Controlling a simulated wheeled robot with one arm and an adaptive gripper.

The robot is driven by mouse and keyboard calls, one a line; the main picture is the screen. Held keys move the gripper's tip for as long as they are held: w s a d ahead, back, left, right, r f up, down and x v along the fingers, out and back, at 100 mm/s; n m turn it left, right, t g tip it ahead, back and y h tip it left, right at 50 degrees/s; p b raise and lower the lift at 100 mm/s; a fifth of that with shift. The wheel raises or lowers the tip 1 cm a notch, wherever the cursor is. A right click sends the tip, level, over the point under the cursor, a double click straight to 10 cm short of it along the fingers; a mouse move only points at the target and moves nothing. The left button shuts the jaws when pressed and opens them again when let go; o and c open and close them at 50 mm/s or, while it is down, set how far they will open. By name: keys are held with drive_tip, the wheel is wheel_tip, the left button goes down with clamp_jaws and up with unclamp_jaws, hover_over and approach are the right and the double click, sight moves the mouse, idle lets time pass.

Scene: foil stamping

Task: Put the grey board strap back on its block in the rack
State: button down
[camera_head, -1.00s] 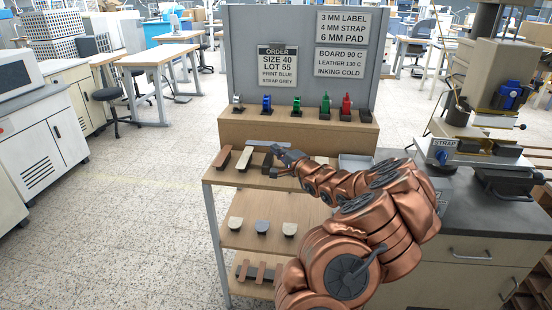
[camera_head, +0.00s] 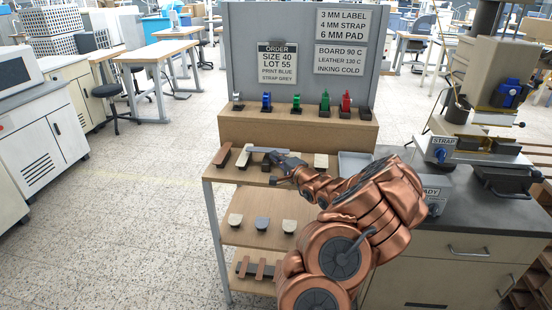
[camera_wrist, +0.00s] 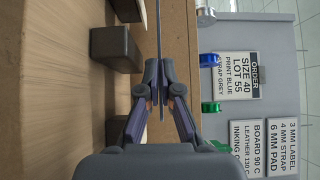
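The grey board strap (camera_head: 264,149) is a thin flat strip above the rack's top shelf, to the right of the beige strap (camera_head: 244,157). My gripper (camera_head: 280,159) is shut on it near its right end; the wrist view shows the strap (camera_wrist: 160,35) edge-on between the fingertips (camera_wrist: 158,88). In the wrist view a dark block (camera_wrist: 118,48) lies beside the strap, with a visible gap between them. A second dark block (camera_wrist: 120,131) shows nearer my gripper. The head view does not show clearly which block is bare.
A brown strap (camera_head: 222,155) lies at the shelf's left end. A cream piece (camera_head: 321,160) and a grey tray (camera_head: 354,162) are to the right. The press (camera_head: 470,150) stands on the right counter.

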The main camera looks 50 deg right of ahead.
drive_tip(key=shift+f+b, duration=0.5)
drive_tip(key=shift+b, duration=0.1)
drive_tip(key=c, duration=1.8)
unclamp_jaws()
drive_tip(key=shift+c, duration=0.2)
drive_tip(key=o, duration=0.5)
drive_tip(key=shift+r+p, duration=0.8)
drive_tip(key=shift+p, duration=0.4)
drive_tip(key=shift+s+a+f+b, duration=0.1)
drive_tip(key=shift+s+a+b, duration=0.4)
drive_tip(key=shift+s, duration=1.45)
drive_tip(key=shift+s+a+f+b, duration=0.2)
drive_tip(key=shift+s+b, duration=0.5)
drive_tip(key=shift+s, duration=1.3)
drive_tip(key=shift+s+a+r+b, duration=0.1)
drive_tip(key=shift+s+a+b, duration=0.4)
drive_tip(key=shift+s, duration=1.45)
